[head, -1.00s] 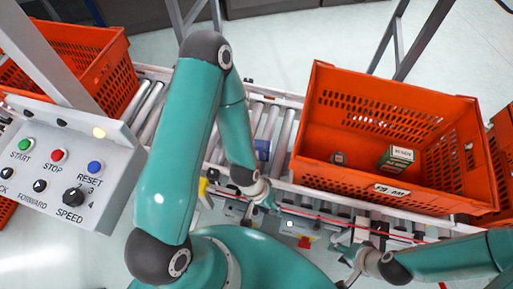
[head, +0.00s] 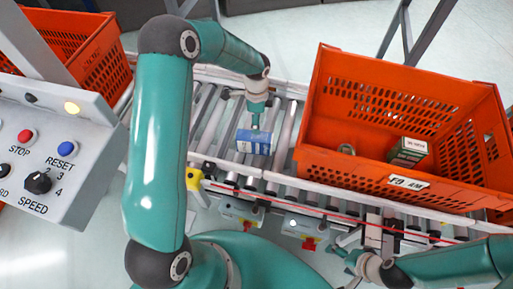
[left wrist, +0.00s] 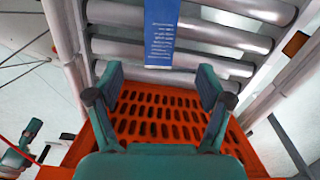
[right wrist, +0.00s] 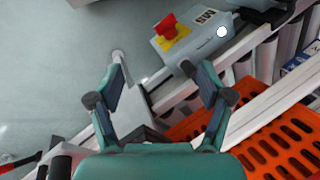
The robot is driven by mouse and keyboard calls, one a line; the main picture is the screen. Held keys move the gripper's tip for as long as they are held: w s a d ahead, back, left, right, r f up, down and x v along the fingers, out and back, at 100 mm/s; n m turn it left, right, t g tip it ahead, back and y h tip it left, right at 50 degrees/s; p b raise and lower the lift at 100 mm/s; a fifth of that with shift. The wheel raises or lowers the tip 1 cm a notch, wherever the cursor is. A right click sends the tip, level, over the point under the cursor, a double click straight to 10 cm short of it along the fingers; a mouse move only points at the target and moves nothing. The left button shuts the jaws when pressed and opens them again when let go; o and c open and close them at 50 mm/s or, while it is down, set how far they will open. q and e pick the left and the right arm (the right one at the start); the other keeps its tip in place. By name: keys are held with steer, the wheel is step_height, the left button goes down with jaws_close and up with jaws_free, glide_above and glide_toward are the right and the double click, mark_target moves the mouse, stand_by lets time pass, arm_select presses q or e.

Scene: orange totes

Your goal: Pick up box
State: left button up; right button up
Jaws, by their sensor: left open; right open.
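A blue and white box (head: 254,142) lies on the conveyor rollers, left of the large orange tote. Its blue face with white print shows in the left wrist view (left wrist: 161,36), ahead of the fingertips and between their lines. My left gripper (head: 256,124) is open just behind the box in the head view; whether it touches the box I cannot tell. Its spread fingers show in the left wrist view (left wrist: 160,74) with nothing between them. My right gripper (head: 346,258) is open and empty near the conveyor's front edge; its fingers show in the right wrist view (right wrist: 155,76).
A large orange tote (head: 330,162) stands right of the box and holds green and white boxes (head: 409,151) and a small item (head: 346,149). Another orange tote (head: 100,62) is at the left. A control panel (head: 75,125) stands front left. Bare rollers (head: 208,112) lie left of the box.

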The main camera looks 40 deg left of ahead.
mark_target(255, 144)
arm_select(q)
steer(key=shift+w+a+f, duration=0.1)
steer(key=shift+a+f, duration=0.15)
steer(key=shift+a, duration=0.15)
step_height(255, 144, down, 11)
steer(key=shift+r+b, duration=0.2)
steer(key=shift+b, duration=0.1)
steer(key=shift+s+f, duration=0.2)
steer(key=shift+f, duration=1.1)
steer(key=shift+s+f, duration=0.2)
steer(key=shift+f, duration=1.1)
steer(key=shift+c, duration=0.3)
steer(key=c, duration=1.3)
steer(key=shift+o, duration=0.2)
steer(key=shift+r, duration=0.1)
